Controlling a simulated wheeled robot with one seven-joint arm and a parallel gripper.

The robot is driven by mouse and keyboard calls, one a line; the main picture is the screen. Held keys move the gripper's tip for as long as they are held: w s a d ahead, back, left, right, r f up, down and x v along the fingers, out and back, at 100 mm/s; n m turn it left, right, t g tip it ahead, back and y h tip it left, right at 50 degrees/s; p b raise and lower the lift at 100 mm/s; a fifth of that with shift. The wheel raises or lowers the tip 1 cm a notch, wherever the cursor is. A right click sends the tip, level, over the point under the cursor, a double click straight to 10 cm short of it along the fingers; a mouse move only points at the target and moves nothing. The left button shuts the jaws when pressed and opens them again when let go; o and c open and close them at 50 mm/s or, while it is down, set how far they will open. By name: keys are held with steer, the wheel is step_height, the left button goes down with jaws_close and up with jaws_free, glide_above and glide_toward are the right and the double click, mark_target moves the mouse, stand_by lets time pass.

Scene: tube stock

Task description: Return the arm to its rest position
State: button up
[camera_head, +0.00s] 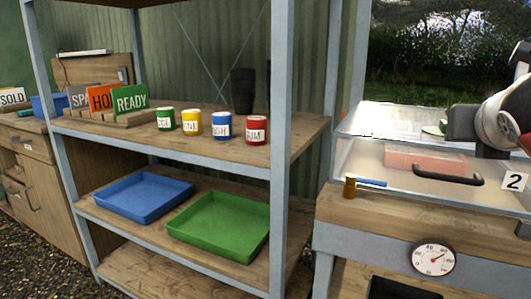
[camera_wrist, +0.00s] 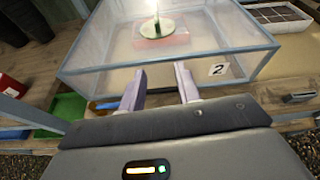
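My gripper (camera_wrist: 158,82) is open and empty in the wrist view, its two pale fingers well apart. In the head view my arm enters from the right edge, and my dark gripper (camera_head: 460,125) is over the clear-walled case (camera_head: 400,174) labelled 2. The wrist view shows the same case (camera_wrist: 95,82) just beyond the fingertips. I cannot tell the exact gap between fingers and case. Inside the case is a pinkish-red block (camera_head: 424,158), with a round green-rimmed disc (camera_wrist: 157,29) at it in the wrist view.
A shelf rack (camera_head: 282,150) stands left, holding green, yellow, blue and red tubs (camera_head: 256,130), a blue tray (camera_head: 142,196) and a green tray (camera_head: 218,226). A blue-handled brush (camera_head: 365,183) lies before the case. A dial (camera_head: 433,258) is on the bench front.

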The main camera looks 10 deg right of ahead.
steer(key=w+a+r+n+t+y, duration=0.25)
steer(key=a+n+t, duration=0.6)
steer(key=n, duration=0.65)
steer(key=a+f+n+g+y, duration=0.4)
steer(key=a+f+n+y, duration=0.5)
steer(key=a+n, duration=0.55)
steer(key=s+a+f+n+g, duration=0.3)
steer(key=f+n+g, duration=0.3)
steer(key=f, duration=0.7)
steer(key=s+d+f+n+g+h, duration=0.3)
steer(key=s+f, duration=0.5)
steer(key=f, duration=0.4)
steer(key=n+g+h, duration=0.1)
steer(key=n+g, duration=0.1)
steer(key=n, duration=0.1)
steer(key=shift+s+d+f, duration=0.15)
steer(key=shift+s+d, duration=0.05)
steer(key=shift+s, duration=0.15)
